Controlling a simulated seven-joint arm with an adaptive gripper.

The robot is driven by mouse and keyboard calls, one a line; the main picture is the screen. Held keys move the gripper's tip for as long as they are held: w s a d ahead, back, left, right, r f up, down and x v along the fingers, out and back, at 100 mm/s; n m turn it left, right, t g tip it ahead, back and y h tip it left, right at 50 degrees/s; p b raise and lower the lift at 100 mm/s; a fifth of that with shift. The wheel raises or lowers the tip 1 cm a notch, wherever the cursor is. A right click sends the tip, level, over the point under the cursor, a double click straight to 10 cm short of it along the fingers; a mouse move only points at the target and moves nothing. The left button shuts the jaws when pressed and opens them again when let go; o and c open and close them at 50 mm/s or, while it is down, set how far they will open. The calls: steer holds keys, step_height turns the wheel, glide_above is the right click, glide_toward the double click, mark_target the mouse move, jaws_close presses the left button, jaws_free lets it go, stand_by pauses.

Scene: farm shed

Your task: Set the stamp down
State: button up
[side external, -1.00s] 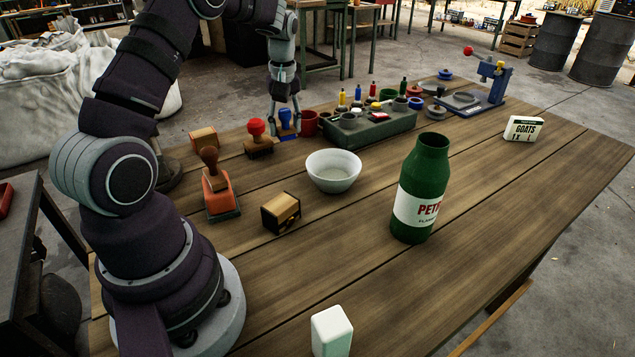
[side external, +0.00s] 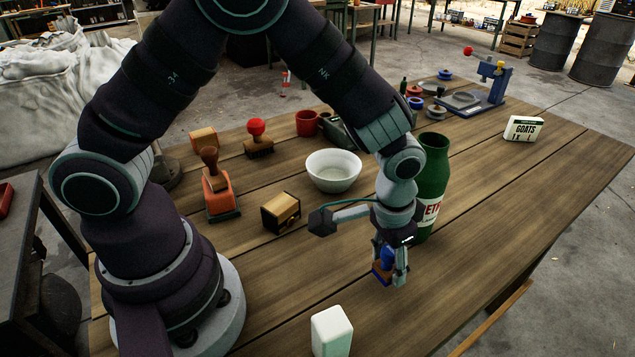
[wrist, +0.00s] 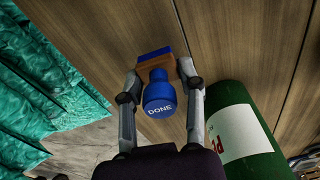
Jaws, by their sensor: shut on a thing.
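A stamp with a round blue handle marked DONE (wrist: 159,100) and a brown and blue base is held in my gripper (side external: 391,268). The stamp (side external: 384,265) also shows in the side external view, above the front middle of the wooden table (side external: 470,230). My gripper's two fingers (wrist: 158,95) are shut on it, one on each side. It looks held a little above the boards, but the exact gap is hard to tell. The green bottle (side external: 431,180) stands close behind my gripper and partly hidden by it.
The green bottle is close on the right in the wrist view (wrist: 235,125). A white block (side external: 331,331) stands near the front edge. A white bowl (side external: 333,171) and a small wooden box (side external: 281,212) are to the left.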

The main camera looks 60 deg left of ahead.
mark_target(386, 266)
steer(key=shift+f, duration=1.4)
steer(key=shift+f, duration=0.15)
steer(key=o, duration=1.1)
steer(key=r, duration=0.4)
steer(key=s+r, duration=0.1)
steer(key=r, duration=0.7)
steer(key=shift+s+a+r, duration=0.1)
steer(key=shift+s, duration=0.1)
steer(key=s+a+r+t, duration=0.1)
steer(key=s+a+r, duration=0.1)
steer(key=a, duration=0.1)
steer(key=s+a+r+n+t, duration=0.1)
steer(key=s+a+r, duration=0.2)
steer(key=a, duration=0.1)
steer(key=s+a+r+t, duration=0.2)
steer(key=s+a+r, duration=0.1)
steer(key=shift+s+a+r, duration=0.15)
steer(key=shift+s+a, duration=0.1)
steer(key=shift+a, duration=0.15)
